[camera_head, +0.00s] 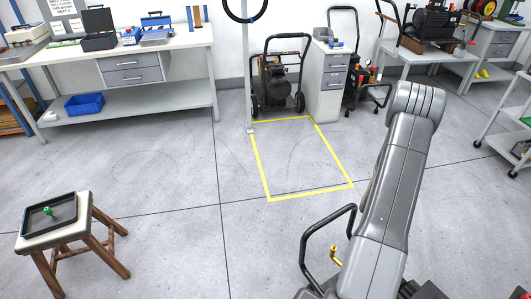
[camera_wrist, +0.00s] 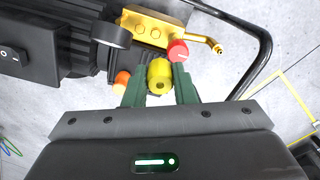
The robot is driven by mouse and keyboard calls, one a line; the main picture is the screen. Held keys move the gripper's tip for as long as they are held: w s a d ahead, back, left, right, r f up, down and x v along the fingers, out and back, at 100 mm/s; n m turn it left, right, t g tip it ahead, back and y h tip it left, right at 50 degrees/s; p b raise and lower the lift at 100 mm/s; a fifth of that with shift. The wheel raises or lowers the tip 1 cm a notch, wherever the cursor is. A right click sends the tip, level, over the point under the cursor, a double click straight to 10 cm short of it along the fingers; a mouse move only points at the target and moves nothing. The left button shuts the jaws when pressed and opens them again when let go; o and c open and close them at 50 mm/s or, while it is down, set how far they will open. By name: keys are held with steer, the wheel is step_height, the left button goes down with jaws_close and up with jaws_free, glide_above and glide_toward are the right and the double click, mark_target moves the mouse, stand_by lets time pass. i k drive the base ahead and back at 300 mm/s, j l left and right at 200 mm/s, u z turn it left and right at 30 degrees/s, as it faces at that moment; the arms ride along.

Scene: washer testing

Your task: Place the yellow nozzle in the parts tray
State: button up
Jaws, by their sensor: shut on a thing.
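The yellow nozzle (camera_wrist: 159,76) sits between the two green fingers of my gripper (camera_wrist: 160,88) in the wrist view. The gripper is shut on it. The nozzle is close to the machine's brass pump block (camera_wrist: 154,28); I cannot tell whether it still touches its holder. A shallow black tray (camera_head: 74,217), which looks like the parts tray, lies on a wooden stool at the lower left of the head view. A small green part (camera_head: 48,211) is in it. My gripper is hidden in the head view.
Beside my gripper are an orange nozzle (camera_wrist: 122,79), a red knob (camera_wrist: 178,50) and the machine's black handle tube (camera_wrist: 250,70). Open floor (camera_head: 180,220) lies between the stool and the machine. A yellow floor outline (camera_head: 260,165) is behind. A workbench (camera_head: 170,40) stands at the back left.

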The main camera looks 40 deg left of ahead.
mark_target(59, 218)
steer(key=j+u, duration=0.1)
steer(key=u, duration=0.3)
steer(key=j+u, duration=0.1)
steer(key=u, duration=0.3)
steer(key=j+u, duration=0.1)
steer(key=u, duration=0.25)
steer(key=j+u, duration=0.1)
steer(key=u, duration=0.3)
steer(key=i+j+u, duration=0.15)
steer(key=j+u, duration=0.2)
steer(key=i+j+u, duration=0.15)
steer(key=j+u, duration=0.25)
steer(key=i+j+u, duration=0.5)
steer(key=u, duration=0.25)
steer(key=i+j, duration=0.3)
steer(key=i, duration=0.15)
steer(key=i+j+u, duration=0.1)
steer(key=i+j, duration=0.2)
steer(key=i, duration=0.15)
steer(key=i+j, duration=0.25)
steer(key=i, duration=0.2)
steer(key=u, duration=0.05)
